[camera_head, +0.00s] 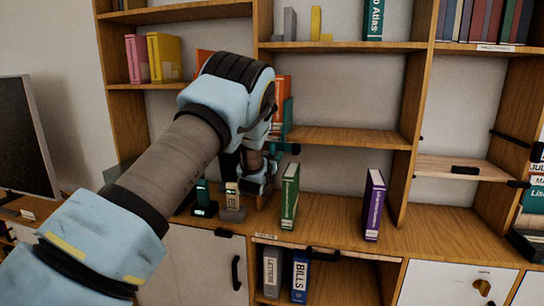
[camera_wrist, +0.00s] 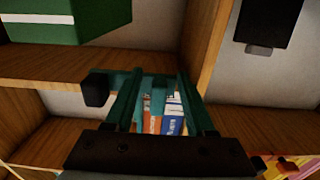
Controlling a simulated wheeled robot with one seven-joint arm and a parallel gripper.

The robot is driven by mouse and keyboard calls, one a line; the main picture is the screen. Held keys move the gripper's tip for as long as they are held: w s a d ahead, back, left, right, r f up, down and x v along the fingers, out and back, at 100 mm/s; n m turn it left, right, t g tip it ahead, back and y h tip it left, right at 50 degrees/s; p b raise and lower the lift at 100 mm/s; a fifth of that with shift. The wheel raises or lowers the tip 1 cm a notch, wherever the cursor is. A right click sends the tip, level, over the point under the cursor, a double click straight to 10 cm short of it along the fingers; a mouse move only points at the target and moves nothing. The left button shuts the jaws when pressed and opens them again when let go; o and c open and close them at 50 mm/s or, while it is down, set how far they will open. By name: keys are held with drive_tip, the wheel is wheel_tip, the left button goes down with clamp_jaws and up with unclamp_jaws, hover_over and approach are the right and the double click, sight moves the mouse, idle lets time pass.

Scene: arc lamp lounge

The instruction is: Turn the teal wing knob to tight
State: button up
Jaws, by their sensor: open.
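A teal fitting sits at the edge of the shelf beside orange books (camera_head: 283,92); an upright teal part (camera_head: 289,113) shows right of my wrist in the head view. In the wrist view, the teal wing knob (camera_wrist: 157,82) appears to lie between the far ends of my fingers, though its outline is hard to separate from them. A dark block (camera_wrist: 97,88) sticks out left of it. My gripper (camera_wrist: 158,74) is open, its fingers reaching toward the shelf. I cannot tell whether they touch the knob. My wrist hides much of the fitting in the head view.
A green book (camera_head: 290,196) and a purple book (camera_head: 374,205) stand on the counter below. An upright divider (camera_wrist: 208,45) is near the fingers. The shelf right of the fitting (camera_head: 350,135) is clear.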

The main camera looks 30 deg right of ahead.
sight(280, 147)
drive_tip(key=shift+c, duration=0.3)
clamp_jaws()
drive_tip(key=shift+b, duration=0.4)
drive_tip(key=n+b, duration=0.1)
drive_tip(key=b, duration=0.1)
drive_tip(key=n+b, duration=0.1)
drive_tip(key=b, duration=0.1)
drive_tip(key=n+b, duration=0.1)
drive_tip(key=b, duration=0.1)
drive_tip(key=shift+s+d+f+n, duration=0.2)
drive_tip(key=shift+f+n, duration=0.05)
drive_tip(key=shift+n, duration=0.05)
drive_tip(key=r+n+b, duration=0.1)
drive_tip(key=n+b, duration=0.3)
drive_tip(key=b, duration=0.2)
drive_tip(key=d+n+b, duration=0.1)
drive_tip(key=n+b, duration=0.4)
drive_tip(key=b, duration=0.1)
drive_tip(key=s+r+n+b, duration=0.1)
drive_tip(key=n+b, duration=0.4)
drive_tip(key=b, duration=0.1)
drive_tip(key=shift+s+d+r, duration=0.1)
drive_tip(key=shift+d+r, duration=0.05)
drive_tip(key=shift+r, duration=0.15)
drive_tip(key=shift+r+n, duration=0.1)
drive_tip(key=shift+n, duration=0.2)
